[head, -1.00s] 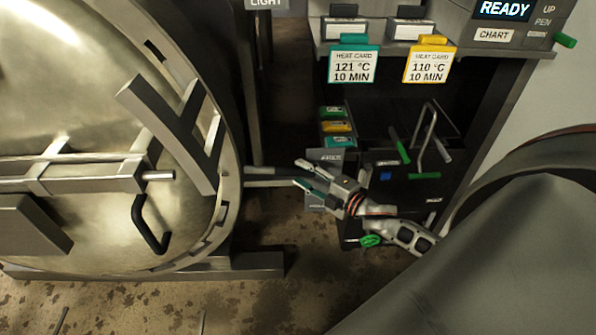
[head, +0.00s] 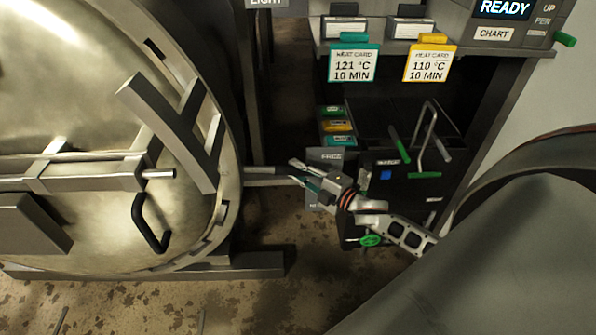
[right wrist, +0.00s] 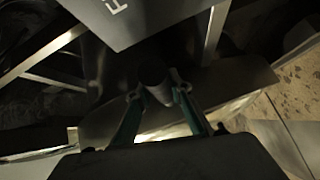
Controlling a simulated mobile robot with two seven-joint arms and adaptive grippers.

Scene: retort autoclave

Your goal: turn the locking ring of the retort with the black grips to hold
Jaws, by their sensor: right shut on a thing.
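The retort's round metal door (head: 70,80) fills the left of the head view. The notched locking ring (head: 232,150) runs around its edge. A black bent grip (head: 150,225) hangs at the lower right of the door, clear of my gripper. My right gripper (head: 291,171) is right of the ring, beside a grey horizontal bar. In the right wrist view its green fingers (right wrist: 157,95) are shut on a dark cylindrical piece (right wrist: 153,75). I cannot tell whether this piece is a black grip of the ring. My left gripper is not in view.
A black cart (head: 405,200) with green-tipped handles stands behind my right wrist. Heat cards (head: 352,64) hang from the panel above. Stained floor (head: 290,290) is open below.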

